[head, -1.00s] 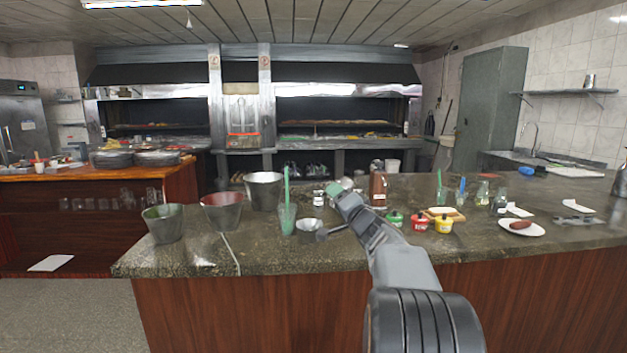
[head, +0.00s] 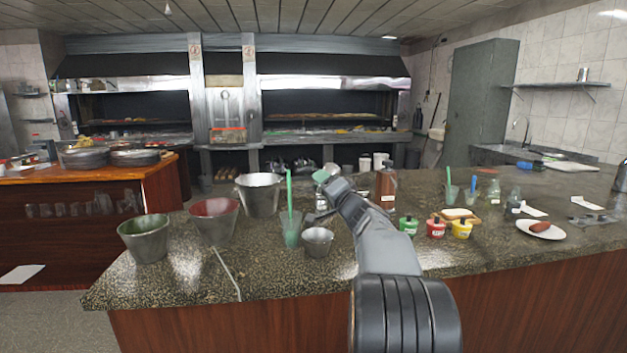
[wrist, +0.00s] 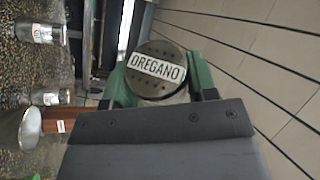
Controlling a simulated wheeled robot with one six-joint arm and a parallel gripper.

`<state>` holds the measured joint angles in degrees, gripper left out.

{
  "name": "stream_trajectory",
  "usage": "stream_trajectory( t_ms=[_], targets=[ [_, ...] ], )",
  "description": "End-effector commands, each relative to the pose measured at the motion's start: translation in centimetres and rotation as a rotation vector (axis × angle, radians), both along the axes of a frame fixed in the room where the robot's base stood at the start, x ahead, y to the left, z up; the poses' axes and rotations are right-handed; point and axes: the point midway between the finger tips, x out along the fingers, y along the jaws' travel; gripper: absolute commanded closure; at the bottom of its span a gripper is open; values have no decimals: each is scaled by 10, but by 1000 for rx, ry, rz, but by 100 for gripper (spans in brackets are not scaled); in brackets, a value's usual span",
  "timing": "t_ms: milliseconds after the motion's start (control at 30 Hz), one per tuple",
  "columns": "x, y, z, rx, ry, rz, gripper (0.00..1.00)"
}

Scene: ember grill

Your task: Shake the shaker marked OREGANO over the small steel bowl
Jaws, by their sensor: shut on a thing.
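My gripper (wrist: 160,92) is shut on the OREGANO shaker (wrist: 155,72). In the wrist view the shaker's round, holed lid with its OREGANO label faces the camera, between two green fingers; its body is hidden behind the lid. It appears tipped on its side. In the head view the gripper (head: 329,181) and the shaker are small and partly hidden by my arm. The small steel bowl (head: 317,243) stands on the counter near its front edge. The gripper shows above it in the picture; I cannot tell whether the shaker is directly over it.
A green cup with a green stick (head: 291,230) stands just left of the bowl. Several buckets (head: 145,240) are further left. Green, red and yellow pots (head: 435,229) and a plate with a sausage (head: 540,230) are on the right.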

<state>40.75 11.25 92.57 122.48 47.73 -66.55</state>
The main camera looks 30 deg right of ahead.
Motion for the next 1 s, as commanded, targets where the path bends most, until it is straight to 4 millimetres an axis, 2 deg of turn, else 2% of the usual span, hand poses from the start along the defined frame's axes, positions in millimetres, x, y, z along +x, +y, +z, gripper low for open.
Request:
stream_trajectory(
  t_ms=[367,567,867,1000],
  targets=[
    [-2,-5,-13,2,0,-7,65],
    [-3,-6,-33,2,1,-10,65],
    [-3,-5,-74,2,1,-8,65],
    [-2,-4,-51,-2,-4,-7,65]
  ],
)
